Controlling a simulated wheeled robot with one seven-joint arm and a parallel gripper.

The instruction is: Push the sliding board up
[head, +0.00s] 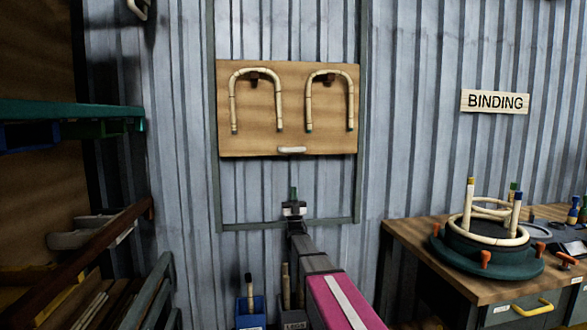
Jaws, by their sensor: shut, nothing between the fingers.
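The sliding board (265,143) is a brown wooden panel on the corrugated wall, set between the two vertical rails of a green frame (362,190). Two pale bent rattan pieces (233,105) (351,105) hang on it from dark hooks. A small white handle (291,150) sits at its lower edge. The frame's bottom bar lies well below the board. My gripper (294,192) is shut and empty, pointing up, below the handle with a visible gap between them in the picture. My arm reaches up from the bottom of the view.
A workbench (408,233) on the right holds a round green jig (487,260) with rattan rings and posts. A BINDING sign (495,101) hangs above. Shelves (70,110) stand at left. Blue (250,312) and dark bins stand low beside my arm.

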